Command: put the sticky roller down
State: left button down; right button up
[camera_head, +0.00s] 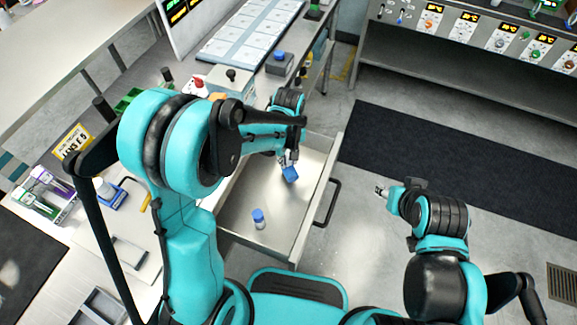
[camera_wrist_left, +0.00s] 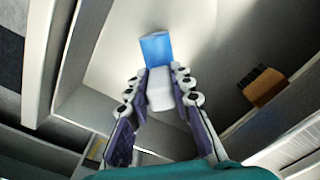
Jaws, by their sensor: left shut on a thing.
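My left gripper (camera_head: 287,160) is shut on the sticky roller (camera_head: 290,174), a small blue and white thing, over the open metal drawer (camera_head: 232,208). In the left wrist view the roller's blue end (camera_wrist_left: 156,48) points away from the fingers, and its white part sits between the fingertips of my left gripper (camera_wrist_left: 159,78). I cannot tell whether the roller touches the drawer floor. My right gripper (camera_head: 381,191) is outside the drawer, over the floor at right; its finger opening is too small to judge.
Another blue-topped, whitish small item (camera_head: 258,217) stands in the drawer near its front. A drawer handle (camera_head: 327,203) sticks out at right. The left counter holds a blue tray (camera_head: 111,196) and several tools. A brown block with dark prongs (camera_wrist_left: 262,87) shows in the wrist view.

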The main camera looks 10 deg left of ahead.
aim_at(288, 165)
pick_arm(q)
notch_tip(288, 165, down, 4)
jog(key=shift+r+b, duration=0.25)
jog(key=shift+b, duration=0.45)
jog(key=shift+f, duration=0.1)
jog(key=c, duration=1.3)
grip_release()
jog(key=shift+c, duration=0.2)
